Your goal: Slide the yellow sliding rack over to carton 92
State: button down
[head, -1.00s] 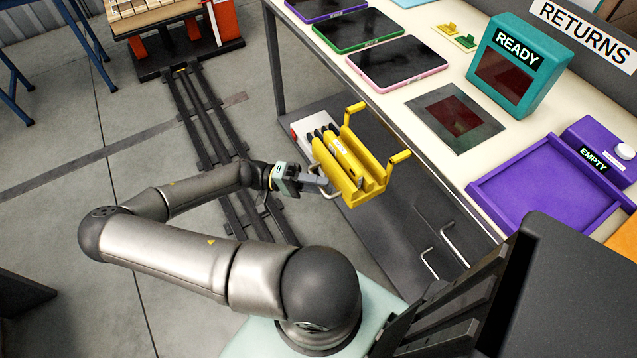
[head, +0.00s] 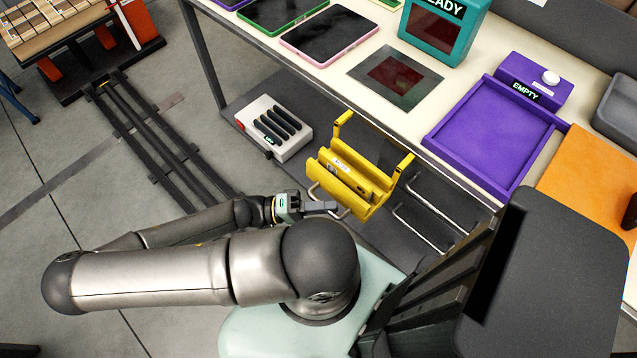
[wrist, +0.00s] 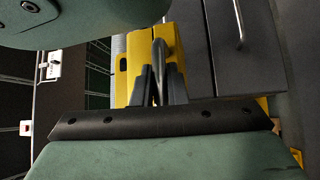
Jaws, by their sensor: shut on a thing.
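The yellow sliding rack (head: 368,190) is below the front edge of the worktable, with two raised arms on its far side and a metal handle at its near side. A small label on it is too small to read. My gripper (head: 338,209) is shut on that handle. In the wrist view my gripper (wrist: 158,88) has its dark fingers on either side of the metal bar, against the yellow rack (wrist: 125,72). The rack's interior is mostly hidden there. I cannot make out a carton marked 92 in either view.
A white unit (head: 288,142) with several black pieces stands left of the rack on the dark lower shelf. Metal handles (head: 425,228) lie to the rack's right. Above, the worktable carries a purple tray (head: 490,140), a teal READY box (head: 440,30) and an orange mat (head: 590,185).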

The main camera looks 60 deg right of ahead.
jog(key=shift+s+a, duration=0.1)
jog(key=shift+s, duration=0.3)
jog(key=c, duration=1.5)
grip_release()
jog(key=shift+o, duration=0.2)
jog(key=b+v, duration=0.1)
jog(key=v, duration=1.6)
jog(key=shift+w+a+b, duration=0.15)
jog(key=shift+w+b, duration=0.05)
jog(key=shift+b, duration=0.15)
